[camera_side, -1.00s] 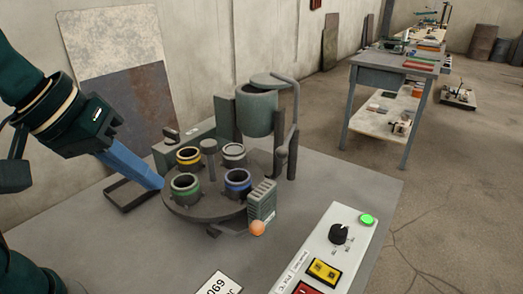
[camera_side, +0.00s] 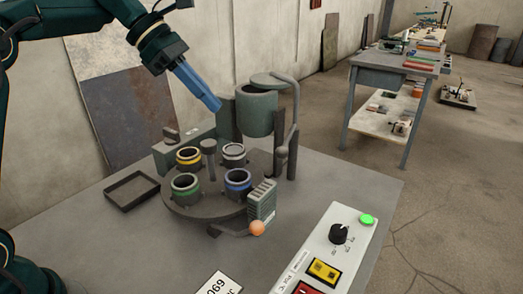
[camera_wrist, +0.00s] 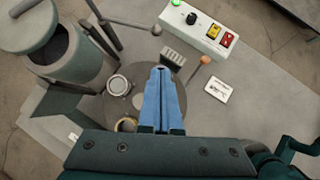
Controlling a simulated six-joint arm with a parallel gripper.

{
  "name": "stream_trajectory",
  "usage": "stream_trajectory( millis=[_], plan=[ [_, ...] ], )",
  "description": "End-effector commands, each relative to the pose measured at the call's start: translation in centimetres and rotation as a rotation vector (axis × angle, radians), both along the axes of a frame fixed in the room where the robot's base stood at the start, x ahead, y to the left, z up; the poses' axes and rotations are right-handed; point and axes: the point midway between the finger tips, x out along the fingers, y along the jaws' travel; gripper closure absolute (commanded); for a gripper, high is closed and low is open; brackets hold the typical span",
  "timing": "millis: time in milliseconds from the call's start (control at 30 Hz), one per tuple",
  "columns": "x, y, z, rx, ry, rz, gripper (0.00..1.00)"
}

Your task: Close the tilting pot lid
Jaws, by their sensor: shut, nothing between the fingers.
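The grey-green tilting pot (camera_side: 257,116) stands behind the turntable in the side view. Its round lid (camera_side: 268,79) is swung off the mouth, and the pot is open. The wrist view shows the pot (camera_wrist: 75,62) at the upper left with its dark inside visible, and the lid (camera_wrist: 30,24) off to one side. My gripper (camera_side: 214,103) is shut and empty, its blue fingers pointing down and right, left of the pot and above the turntable. In the wrist view the closed fingertips (camera_wrist: 161,68) are apart from the pot and lid.
The turntable (camera_side: 205,212) carries several cups with coloured rims and a central post (camera_side: 209,160). A bent grey rod (camera_side: 294,115) rises right of the pot. An orange-knobbed lever (camera_side: 257,228) and a control box (camera_side: 330,250) stand in front. An empty tray (camera_side: 132,191) lies left.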

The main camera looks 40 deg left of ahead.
Motion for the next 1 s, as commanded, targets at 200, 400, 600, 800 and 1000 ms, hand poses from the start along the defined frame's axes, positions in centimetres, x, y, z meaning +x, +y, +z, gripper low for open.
stream_trajectory(
  millis=[200,400,600,800,1000],
  plan=[
    [0.8,0.2,-0.9,-0.032,0.023,0.029,1.00],
    [1.7,-1.7,-3.4,-0.030,0.026,0.025,1.00],
    [3.0,-4.0,-6.7,-0.027,0.026,0.025,1.00],
    [4.5,-6.4,-8.5,-0.025,0.020,0.022,1.00],
    [5.5,-8.0,-8.9,-0.026,0.019,0.026,1.00]
  ],
)
